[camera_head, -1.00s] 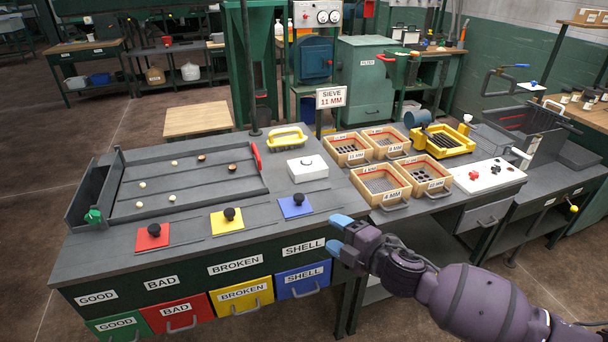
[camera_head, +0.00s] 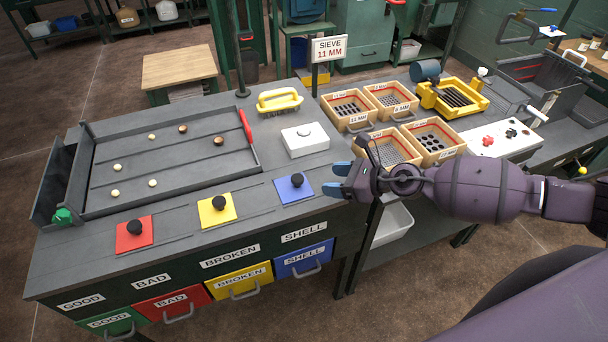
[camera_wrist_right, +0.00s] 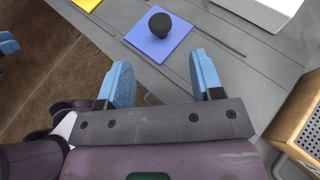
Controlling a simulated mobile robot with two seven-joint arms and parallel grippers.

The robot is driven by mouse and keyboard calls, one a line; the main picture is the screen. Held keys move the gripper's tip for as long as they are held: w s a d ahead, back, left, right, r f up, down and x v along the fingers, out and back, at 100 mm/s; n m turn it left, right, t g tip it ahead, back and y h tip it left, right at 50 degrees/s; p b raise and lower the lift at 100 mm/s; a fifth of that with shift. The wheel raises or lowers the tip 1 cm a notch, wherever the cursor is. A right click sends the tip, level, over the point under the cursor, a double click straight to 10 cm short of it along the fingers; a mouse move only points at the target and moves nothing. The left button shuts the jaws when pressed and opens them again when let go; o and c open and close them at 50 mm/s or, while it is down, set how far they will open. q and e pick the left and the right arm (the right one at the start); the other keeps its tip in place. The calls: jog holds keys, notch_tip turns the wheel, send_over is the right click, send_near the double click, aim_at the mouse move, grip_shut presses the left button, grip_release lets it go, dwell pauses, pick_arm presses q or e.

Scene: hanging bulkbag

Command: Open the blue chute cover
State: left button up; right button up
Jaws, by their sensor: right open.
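The blue chute cover (camera_head: 287,194) is a flat square plate with a round black knob (camera_head: 297,180), lying on the grey bench top near its front edge, above the blue SHELL drawer. My right gripper (camera_head: 338,179) has blue fingertips and is just right of the cover, apart from it. In the right wrist view the blue cover (camera_wrist_right: 143,38) and its knob lie beyond the spread fingers of the right gripper (camera_wrist_right: 160,68), with nothing between them. Blue fingertips at the left edge of that view appear to be my left gripper (camera_wrist_right: 6,46), mostly cut off.
Yellow (camera_head: 229,215) and red (camera_head: 126,243) covers with black knobs lie left of the blue one. A white box (camera_head: 306,146) stands behind it. Wooden sieve trays (camera_head: 435,157) stand on the right. A walled sorting tray (camera_head: 170,190) with several nuts is at the left.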

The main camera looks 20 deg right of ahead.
aim_at(299, 178)
jog(key=x, duration=0.8)
jog(key=shift+r, duration=0.1)
pick_arm(q)
jog(key=shift+w+d+r, duration=0.1)
jog(key=shift+w+r, duration=0.4)
jog(key=shift+r, duration=0.15)
pick_arm(e)
jog(key=shift+w+a+f, duration=0.2)
jog(key=shift+w+a, duration=0.15)
jog(key=shift+c, duration=0.3)
